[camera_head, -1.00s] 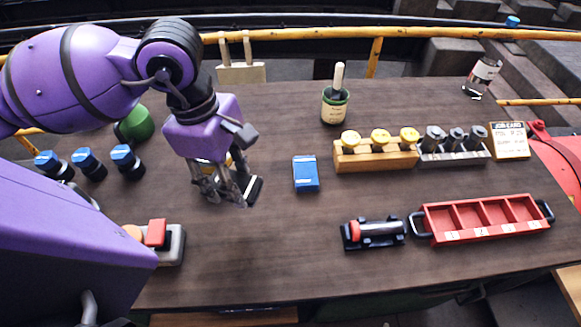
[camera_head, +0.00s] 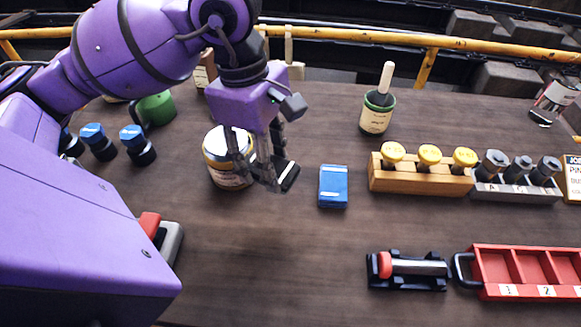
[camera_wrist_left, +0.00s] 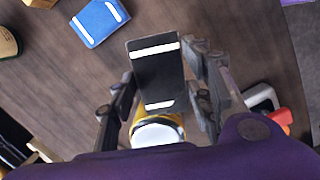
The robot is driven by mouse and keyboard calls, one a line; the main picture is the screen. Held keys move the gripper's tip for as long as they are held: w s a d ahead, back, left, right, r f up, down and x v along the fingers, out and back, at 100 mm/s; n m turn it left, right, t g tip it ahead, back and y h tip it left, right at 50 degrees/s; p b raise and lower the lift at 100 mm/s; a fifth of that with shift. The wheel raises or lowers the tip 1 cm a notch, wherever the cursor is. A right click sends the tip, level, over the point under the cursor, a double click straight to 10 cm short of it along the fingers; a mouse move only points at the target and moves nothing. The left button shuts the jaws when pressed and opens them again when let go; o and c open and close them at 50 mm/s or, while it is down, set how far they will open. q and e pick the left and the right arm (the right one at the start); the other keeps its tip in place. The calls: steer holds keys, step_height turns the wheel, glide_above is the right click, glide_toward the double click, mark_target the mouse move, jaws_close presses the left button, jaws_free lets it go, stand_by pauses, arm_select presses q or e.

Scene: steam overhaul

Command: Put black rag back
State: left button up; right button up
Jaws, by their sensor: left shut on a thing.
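The black rag (camera_wrist_left: 155,70) is a flat dark block with white stripes near its ends. It sits between the fingers of my left gripper (camera_wrist_left: 162,92) in the left wrist view. In the head view the left gripper (camera_head: 268,172) is shut on the black rag (camera_head: 288,177), with the fingers pointing down. It is right of a can and left of the blue rag (camera_head: 333,187), which lies flat on the table and also shows in the wrist view (camera_wrist_left: 98,22). The height of the black rag above the table is hard to tell. My right gripper is not in view.
The can (camera_head: 230,175) with a metal lid stands close to the left gripper. A green brush pot (camera_head: 376,115), a wooden block with yellow knobs (camera_head: 420,180), a red tray (camera_head: 520,293) and a black cradle (camera_head: 408,283) stand right. The table's middle front is bare.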

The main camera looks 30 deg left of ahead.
mark_target(288, 158)
arm_select(q)
steer(key=w+f, duration=0.6)
steer(key=shift+w, duration=0.2)
steer(key=shift+w+f, duration=0.15)
steer(key=shift+f, duration=0.85)
steer(key=shift+w+f, duration=0.15)
steer(key=shift+f, duration=0.85)
steer(key=shift+f, duration=0.1)
steer(key=o, duration=0.6)
steer(key=shift+f, duration=0.15)
steer(key=o, duration=0.4)
steer(key=r, duration=0.4)
steer(key=a+r, duration=0.1)
steer(key=r, duration=0.3)
steer(key=a+r, duration=0.1)
steer(key=r, duration=0.3)
steer(key=shift+r, duration=0.2)
